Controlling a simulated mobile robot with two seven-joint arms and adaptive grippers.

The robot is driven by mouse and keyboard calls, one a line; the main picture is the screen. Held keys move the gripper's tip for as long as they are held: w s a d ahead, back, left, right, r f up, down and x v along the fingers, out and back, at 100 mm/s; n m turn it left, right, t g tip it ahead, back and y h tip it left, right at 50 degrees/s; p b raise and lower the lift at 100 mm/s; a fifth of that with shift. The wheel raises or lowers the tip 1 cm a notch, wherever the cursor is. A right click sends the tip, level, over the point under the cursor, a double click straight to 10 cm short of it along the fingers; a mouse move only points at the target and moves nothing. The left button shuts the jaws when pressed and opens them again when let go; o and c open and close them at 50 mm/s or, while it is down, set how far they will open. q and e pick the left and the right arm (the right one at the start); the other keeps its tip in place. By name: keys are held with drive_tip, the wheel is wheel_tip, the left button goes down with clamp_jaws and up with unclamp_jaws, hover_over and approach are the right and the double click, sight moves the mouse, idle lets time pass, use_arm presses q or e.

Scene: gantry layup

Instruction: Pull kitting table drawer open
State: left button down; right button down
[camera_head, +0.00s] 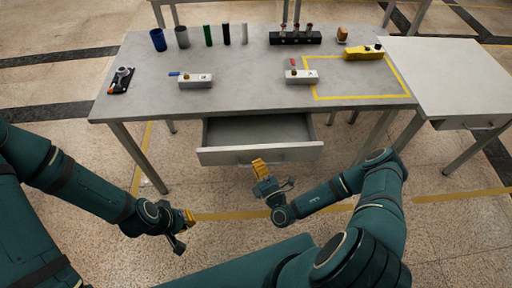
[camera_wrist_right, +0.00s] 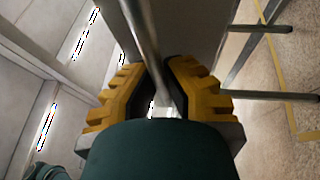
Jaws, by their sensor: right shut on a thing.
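The kitting table (camera_head: 245,85) is grey, and its drawer (camera_head: 260,153) is pulled out under the front edge, with its empty grey inside showing. My right gripper (camera_head: 260,168) is at the drawer front, near its middle. In the right wrist view, the yellow-padded fingers of my right gripper (camera_wrist_right: 157,95) are closed around a grey bar, the drawer handle (camera_wrist_right: 140,35). My left gripper (camera_head: 186,222) hangs over the floor, left of and nearer than the drawer, touching nothing visible; its jaw gap is unclear.
On the tabletop stand several cylinders (camera_head: 182,37), a dark rack (camera_head: 295,38), two grey blocks (camera_head: 195,81) (camera_head: 302,77) and a yellow tool (camera_head: 362,53). A pale side table (camera_head: 450,80) stands at right. The floor before the drawer is clear except for my arms.

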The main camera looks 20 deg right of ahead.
drive_tip(key=s+a+p, duration=0.1)
drive_tip(key=s+a, duration=0.1)
drive_tip(key=s, duration=0.5)
drive_tip(key=shift+a, duration=0.1)
drive_tip(key=c, duration=1)
unclamp_jaws()
drive_tip(key=v, duration=1.2)
drive_tip(key=shift+s, duration=0.1)
